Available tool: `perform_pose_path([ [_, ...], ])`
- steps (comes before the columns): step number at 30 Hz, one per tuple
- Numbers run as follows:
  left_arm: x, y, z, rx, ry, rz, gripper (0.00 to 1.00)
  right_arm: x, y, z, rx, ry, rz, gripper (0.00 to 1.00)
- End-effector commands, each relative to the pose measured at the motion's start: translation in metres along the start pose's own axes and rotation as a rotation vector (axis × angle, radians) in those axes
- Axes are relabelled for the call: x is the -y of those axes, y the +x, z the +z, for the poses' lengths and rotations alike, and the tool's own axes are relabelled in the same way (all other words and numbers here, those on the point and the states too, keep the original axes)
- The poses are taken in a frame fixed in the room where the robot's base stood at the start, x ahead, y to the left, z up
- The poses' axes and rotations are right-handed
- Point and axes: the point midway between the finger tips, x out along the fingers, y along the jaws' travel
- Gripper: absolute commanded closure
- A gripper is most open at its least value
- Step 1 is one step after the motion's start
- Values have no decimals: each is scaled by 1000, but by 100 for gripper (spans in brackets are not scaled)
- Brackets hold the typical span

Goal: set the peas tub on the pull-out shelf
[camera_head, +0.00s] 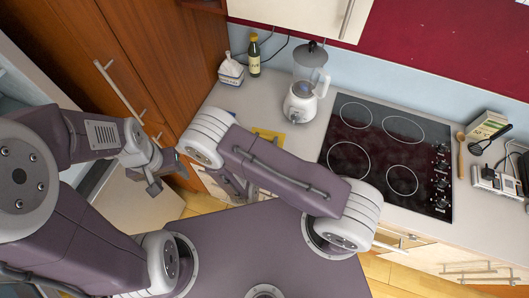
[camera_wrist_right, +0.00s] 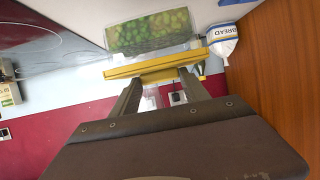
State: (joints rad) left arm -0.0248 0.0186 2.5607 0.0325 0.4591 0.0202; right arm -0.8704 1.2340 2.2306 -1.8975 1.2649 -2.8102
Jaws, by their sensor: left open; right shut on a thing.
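The peas tub (camera_wrist_right: 150,33) is a clear box with green peas showing through and a yellow lid or edge (camera_wrist_right: 155,68). My right gripper (camera_wrist_right: 158,80) is shut on the yellow part in the right wrist view. A yellow piece (camera_head: 268,136), likely the tub, shows by the counter edge in the head view, mostly behind my right arm. I cannot tell whether the tub touches the counter. My left gripper (camera_head: 161,172) is open and empty, left of the right arm. A pale flat panel (camera_head: 135,203) lies below it; I cannot tell if this is the pull-out shelf.
A white bread bag (camera_head: 231,71), a dark bottle (camera_head: 254,56) and a white blender (camera_head: 302,100) stand at the counter's back. A black hob (camera_head: 376,150) is right of them. A toaster (camera_head: 497,184) and box (camera_head: 488,125) stand far right. Brown cupboards (camera_head: 165,60) rise at left.

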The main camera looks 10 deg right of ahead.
Motion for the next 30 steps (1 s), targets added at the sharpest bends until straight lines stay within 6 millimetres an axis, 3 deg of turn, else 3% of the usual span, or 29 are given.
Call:
perform_pose_path([
  [4,0,-1,0,0,0,0,39,0,2,3,-1,-1,1,100],
  [12,0,-13,-2,-1,0,0,39,-1,20,48,-1,-1,2,100],
  [17,0,-13,-2,-1,0,0,39,0,23,55,-1,1,1,100],
  [24,0,-21,-2,-1,0,0,39,-1,36,86,-1,0,2,100],
  [30,0,-20,-2,-1,0,0,39,0,37,88,-1,1,1,100],
])
